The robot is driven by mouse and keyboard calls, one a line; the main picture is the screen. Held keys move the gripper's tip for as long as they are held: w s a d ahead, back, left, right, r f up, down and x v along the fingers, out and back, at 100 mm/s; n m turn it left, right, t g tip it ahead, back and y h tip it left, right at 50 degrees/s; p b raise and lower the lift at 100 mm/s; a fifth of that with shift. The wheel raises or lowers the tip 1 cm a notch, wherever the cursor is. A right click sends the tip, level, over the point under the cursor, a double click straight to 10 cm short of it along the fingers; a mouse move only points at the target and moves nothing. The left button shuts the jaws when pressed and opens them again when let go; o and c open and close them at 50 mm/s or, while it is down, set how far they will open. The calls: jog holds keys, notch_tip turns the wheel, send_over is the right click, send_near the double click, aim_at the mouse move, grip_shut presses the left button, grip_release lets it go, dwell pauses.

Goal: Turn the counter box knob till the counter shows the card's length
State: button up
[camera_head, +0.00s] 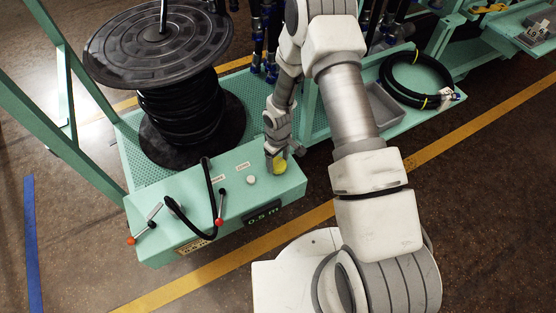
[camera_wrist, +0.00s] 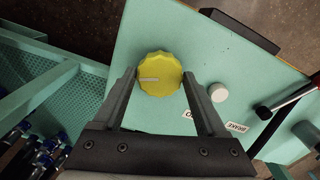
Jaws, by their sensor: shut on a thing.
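The yellow counter knob (camera_head: 280,167) sits on top of the green counter box (camera_head: 262,197) near its right end. The wrist view shows the scalloped knob (camera_wrist: 160,73) with a white line pointing left. My gripper (camera_head: 278,158) is shut on the knob from above, and its two fingers (camera_wrist: 159,82) flank it. The dark counter display (camera_head: 264,215) on the box front appears to read about 0.5 m. The length card cannot be identified for sure.
A white button (camera_head: 251,180) is beside the knob. A red-tipped lever (camera_head: 221,203) and an orange-tipped crank (camera_head: 147,224) stand further left. A large black hose reel (camera_head: 160,60) is behind. A coiled hose (camera_head: 417,80) and grey tray (camera_head: 384,105) are right.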

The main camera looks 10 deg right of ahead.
aim_at(278, 163)
jog(key=o, duration=1.3)
notch_tip(278, 163, up, 17)
jog(key=p, duration=0.5)
jog(key=shift+r, duration=0.2)
